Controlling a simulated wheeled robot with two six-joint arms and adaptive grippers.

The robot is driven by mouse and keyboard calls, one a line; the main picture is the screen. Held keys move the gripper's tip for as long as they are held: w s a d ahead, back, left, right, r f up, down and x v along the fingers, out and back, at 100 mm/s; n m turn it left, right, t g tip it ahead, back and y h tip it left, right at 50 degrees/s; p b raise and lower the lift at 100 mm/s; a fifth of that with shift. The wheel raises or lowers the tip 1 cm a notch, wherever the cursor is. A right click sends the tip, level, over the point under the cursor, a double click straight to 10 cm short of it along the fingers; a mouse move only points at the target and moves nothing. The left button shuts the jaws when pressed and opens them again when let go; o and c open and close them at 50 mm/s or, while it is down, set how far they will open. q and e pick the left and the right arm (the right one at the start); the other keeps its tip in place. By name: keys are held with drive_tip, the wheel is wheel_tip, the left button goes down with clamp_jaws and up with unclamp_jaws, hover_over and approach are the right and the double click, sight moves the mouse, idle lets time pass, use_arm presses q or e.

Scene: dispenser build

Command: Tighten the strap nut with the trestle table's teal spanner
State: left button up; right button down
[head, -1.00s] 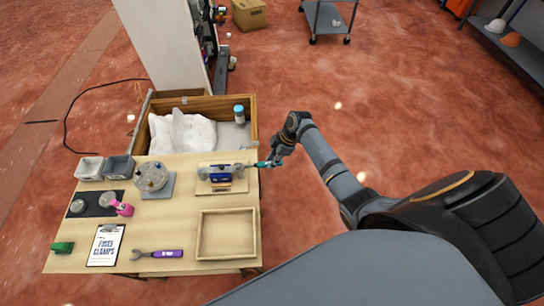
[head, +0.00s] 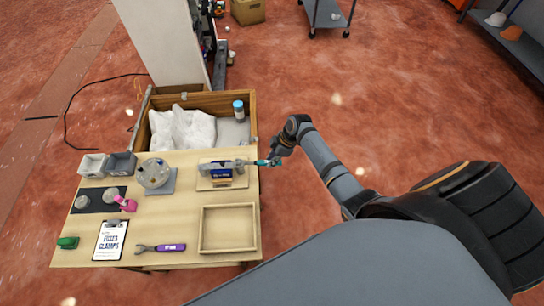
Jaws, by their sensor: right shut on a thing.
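My right gripper (head: 273,158) is shut on the teal spanner (head: 262,162) just off the right edge of the trestle table (head: 185,215). The spanner lies roughly level and points left over the table edge. Its head end meets the right side of the blue and grey clamped assembly (head: 221,170), which sits on a pale board (head: 206,184). The strap nut is too small to make out, and I cannot tell whether the spanner's jaw is around it. My left gripper is not in view.
An empty wooden tray (head: 228,251) lies at the table's front right. A wooden crate (head: 253,128) stands behind.

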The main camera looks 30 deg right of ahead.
drive_tip(key=s+p, duration=0.1)
drive_tip(key=a+m+p, duration=0.1)
drive_tip(key=shift+s+m+t+p, duration=0.3)
drive_tip(key=shift+s+p, duration=0.05)
idle(0.4)
